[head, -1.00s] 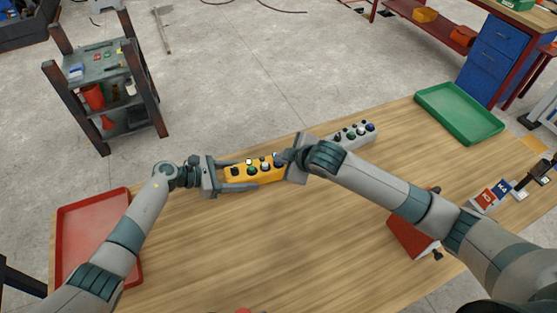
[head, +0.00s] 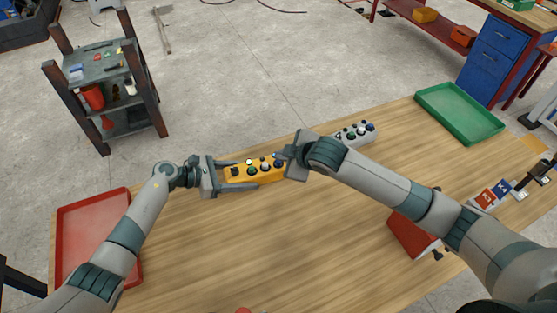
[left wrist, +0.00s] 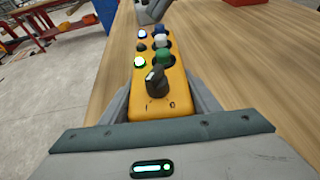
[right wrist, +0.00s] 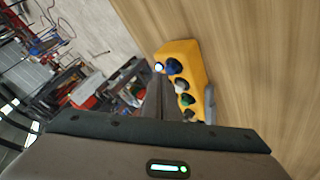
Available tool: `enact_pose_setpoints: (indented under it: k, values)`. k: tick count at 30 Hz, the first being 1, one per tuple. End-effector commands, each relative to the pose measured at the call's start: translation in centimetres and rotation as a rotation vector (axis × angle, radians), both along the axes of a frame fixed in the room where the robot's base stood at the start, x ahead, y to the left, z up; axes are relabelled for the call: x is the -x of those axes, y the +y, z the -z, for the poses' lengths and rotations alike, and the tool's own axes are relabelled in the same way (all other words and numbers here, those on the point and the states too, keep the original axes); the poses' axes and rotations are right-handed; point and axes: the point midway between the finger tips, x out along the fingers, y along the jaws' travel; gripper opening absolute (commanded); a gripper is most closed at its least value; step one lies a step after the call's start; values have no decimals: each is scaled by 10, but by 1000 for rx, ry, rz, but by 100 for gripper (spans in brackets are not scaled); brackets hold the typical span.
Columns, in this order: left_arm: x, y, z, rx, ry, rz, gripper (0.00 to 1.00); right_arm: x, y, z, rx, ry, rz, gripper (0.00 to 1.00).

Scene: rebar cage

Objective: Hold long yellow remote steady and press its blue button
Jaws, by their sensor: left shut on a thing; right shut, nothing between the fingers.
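The long yellow remote (head: 262,175) lies on the wooden table. My left gripper (head: 247,174) is shut on its left end, one finger along each long side. In the left wrist view the remote (left wrist: 152,103) shows a black knob, then green, white and blue buttons in a row, with small lamps beside them. The lamps by the green and blue buttons look lit. The blue button (right wrist: 175,67) is at the far end from my left gripper. My right gripper (head: 281,155) is shut and empty, its tips close by the blue button; contact cannot be told.
A grey remote (head: 354,133) with similar buttons lies just beyond my right gripper. A red tray (head: 70,222) is at the left, a green tray (head: 486,135) at the back right, and a red box (head: 408,240) at the right.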

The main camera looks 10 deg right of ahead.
Motion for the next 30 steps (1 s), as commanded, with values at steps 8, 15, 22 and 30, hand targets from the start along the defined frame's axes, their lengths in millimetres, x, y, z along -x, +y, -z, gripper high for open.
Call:
enact_pose_setpoints:
  k: [8, 15, 22, 30]
  values:
    - [0, 0, 0, 1, -1, -1, 21, 0, 0, -9, -1, -1, 0, 0]
    - [0, 0, 0, 1, -1, -1, 21, 0, 0, -9, -1, -1, 0, 0]
    - [0, 0, 0, 1, -1, -1, 21, 0, 0, -15, -2, -2, -1, 0]
    - [0, 0, 0, 1, -1, -1, 21, 0, 0, -37, -1, -3, -1, 0]
